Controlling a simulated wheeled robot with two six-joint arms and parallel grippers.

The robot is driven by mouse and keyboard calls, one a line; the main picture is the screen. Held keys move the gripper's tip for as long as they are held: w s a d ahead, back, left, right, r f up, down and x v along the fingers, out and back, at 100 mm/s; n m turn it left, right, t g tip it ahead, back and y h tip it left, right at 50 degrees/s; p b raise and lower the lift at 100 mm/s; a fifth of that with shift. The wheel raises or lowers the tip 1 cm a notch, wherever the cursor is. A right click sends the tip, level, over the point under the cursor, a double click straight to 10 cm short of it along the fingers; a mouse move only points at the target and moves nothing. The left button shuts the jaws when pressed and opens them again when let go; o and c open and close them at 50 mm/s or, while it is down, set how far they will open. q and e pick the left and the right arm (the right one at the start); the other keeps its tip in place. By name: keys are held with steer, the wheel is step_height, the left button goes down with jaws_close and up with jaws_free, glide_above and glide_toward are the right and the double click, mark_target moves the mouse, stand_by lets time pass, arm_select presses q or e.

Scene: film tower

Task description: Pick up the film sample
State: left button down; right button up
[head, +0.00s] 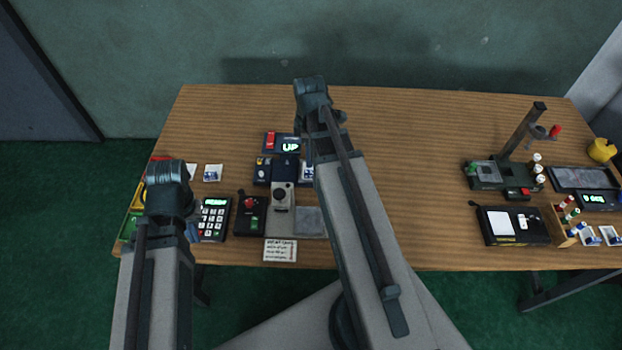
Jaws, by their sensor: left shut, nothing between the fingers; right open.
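I cannot single out the film sample for certain. Small white-and-blue cards (212,173) lie flat at the left back of the table, and similar ones (591,236) lie at the right front. A flat grey square plate (309,220) lies left of the table's middle, partly beside my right arm. My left arm rises at the lower left and my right arm crosses the middle of the view. The fingers of both grippers are hidden behind the arms, and no thing shows held.
A keypad box (213,220), a black box with a red knob (250,215) and a paper note (280,250) crowd the left front. A stand with an upright post (522,132) and a black device (511,227) are at right. The table's (430,150) middle is clear.

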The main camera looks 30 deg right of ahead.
mark_target(311, 172)
arm_select(q)
steer(key=shift+f+b, duration=0.6)
steer(key=shift+f, duration=0.5)
arm_select(e)
steer(key=shift+f, duration=1.1)
steer(key=shift+f, duration=0.1)
arm_select(q)
step_height(311, 172, down, 5)
steer(key=b, duration=0.5)
steer(key=shift+f, duration=0.15)
arm_select(e)
steer(key=f, duration=0.3)
steer(key=s+f, duration=0.1)
steer(key=f, duration=0.1)
steer(key=shift+f, duration=0.1)
jaws_close()
